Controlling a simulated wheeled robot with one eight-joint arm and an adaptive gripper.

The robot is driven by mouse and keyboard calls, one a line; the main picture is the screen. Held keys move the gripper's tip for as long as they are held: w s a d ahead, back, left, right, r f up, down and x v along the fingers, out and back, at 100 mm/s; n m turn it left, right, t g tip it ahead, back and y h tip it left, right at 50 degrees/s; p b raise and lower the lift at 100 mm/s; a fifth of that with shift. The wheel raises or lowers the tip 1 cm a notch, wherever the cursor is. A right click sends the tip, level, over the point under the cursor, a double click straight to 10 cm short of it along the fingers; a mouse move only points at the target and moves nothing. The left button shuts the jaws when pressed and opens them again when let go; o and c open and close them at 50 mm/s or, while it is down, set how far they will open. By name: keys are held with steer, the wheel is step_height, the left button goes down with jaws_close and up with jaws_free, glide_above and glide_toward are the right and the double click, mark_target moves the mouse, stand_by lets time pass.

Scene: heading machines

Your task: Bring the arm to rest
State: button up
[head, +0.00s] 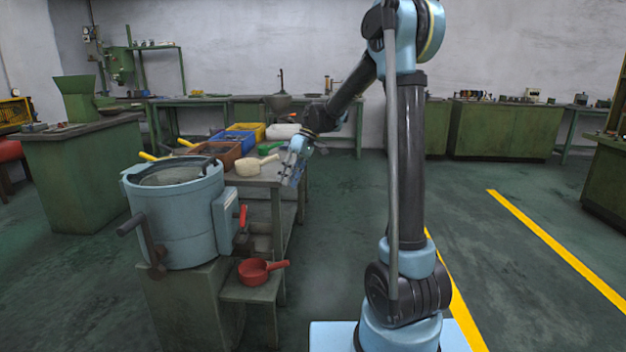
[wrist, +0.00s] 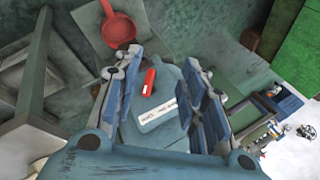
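My arm rises from its light blue base and bends over to the left in the head view. My gripper (head: 292,172) hangs, fingers down, beside the right edge of the work table (head: 262,181). In the wrist view my gripper (wrist: 163,65) is open, with its blue-padded fingers well apart and nothing between them. Beyond the fingers, the wrist view shows a light blue box with a white label (wrist: 158,117) and a red switch (wrist: 149,82). A red pan (wrist: 118,30) lies farther off.
The blue tub machine (head: 180,225) stands left of the table. The red pan (head: 254,272) sits on a low stand. A cream scoop (head: 250,167) and several bins, including a blue one (head: 231,139), are on the table. Open floor lies right of my arm.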

steer(key=s+d+m+t+h, duration=0.25)
steer(key=s+d+m, duration=0.35)
steer(key=s+d, duration=1)
steer(key=s+d+f+m+t+h, duration=0.2)
steer(key=s+d+f+m, duration=0.3)
steer(key=s+d+f, duration=0.6)
steer(key=s+t, duration=0.1)
steer(key=s, duration=0.2)
steer(key=shift+s+d, duration=0.3)
steer(key=shift+d, duration=0.05)
